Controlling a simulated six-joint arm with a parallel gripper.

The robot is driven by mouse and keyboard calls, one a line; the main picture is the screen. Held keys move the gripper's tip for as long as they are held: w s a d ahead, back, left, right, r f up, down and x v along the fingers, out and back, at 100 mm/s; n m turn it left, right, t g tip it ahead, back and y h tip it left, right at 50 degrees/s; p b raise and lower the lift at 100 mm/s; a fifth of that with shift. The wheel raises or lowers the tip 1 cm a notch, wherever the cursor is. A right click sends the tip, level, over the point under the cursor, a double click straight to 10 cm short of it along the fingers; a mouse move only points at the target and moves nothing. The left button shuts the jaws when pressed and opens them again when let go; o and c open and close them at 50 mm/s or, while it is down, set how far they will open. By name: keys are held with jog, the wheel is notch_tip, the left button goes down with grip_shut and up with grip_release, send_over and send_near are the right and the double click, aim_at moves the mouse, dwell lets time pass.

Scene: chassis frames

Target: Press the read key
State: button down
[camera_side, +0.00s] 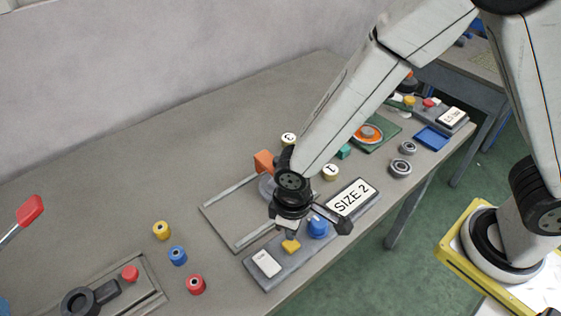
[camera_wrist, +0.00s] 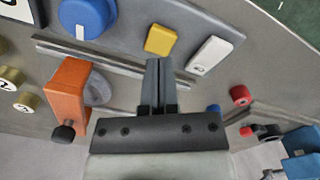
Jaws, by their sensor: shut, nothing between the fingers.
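A grey panel (camera_side: 304,258) lies along the front edge of the table. It carries a white key (camera_side: 266,263), a yellow key (camera_side: 291,246), a blue knob (camera_side: 318,227) and a display plate reading "SIZE 2" (camera_side: 351,198). My gripper (camera_side: 293,234) is shut and empty, pointing down above the panel close to the yellow key. In the wrist view the closed fingertips (camera_wrist: 158,62) sit just short of the yellow key (camera_wrist: 160,39), with the white key (camera_wrist: 209,55) to the right. Whether they touch the yellow key, I cannot tell.
Behind the panel are a metal rail (camera_side: 229,192), an orange block (camera_side: 264,162) and round marked weights (camera_side: 331,172). Yellow, blue and red spools (camera_side: 196,284) stand to the left, near a lever device (camera_side: 88,298). The table's back left is clear.

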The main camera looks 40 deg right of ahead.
jog(key=shift+r, duration=2.2)
jog(key=shift+d, duration=0.1)
jog(key=d+r+m+t, duration=0.1)
jog(key=d+r+m, duration=0.1)
jog(key=d, duration=0.8)
jog(key=s+d+r+m+t, duration=0.1)
jog(key=d+r+m, duration=0.2)
jog(key=d, duration=0.8)
jog(key=shift+m+t, duration=0.3)
jog(key=shift+m, duration=0.2)
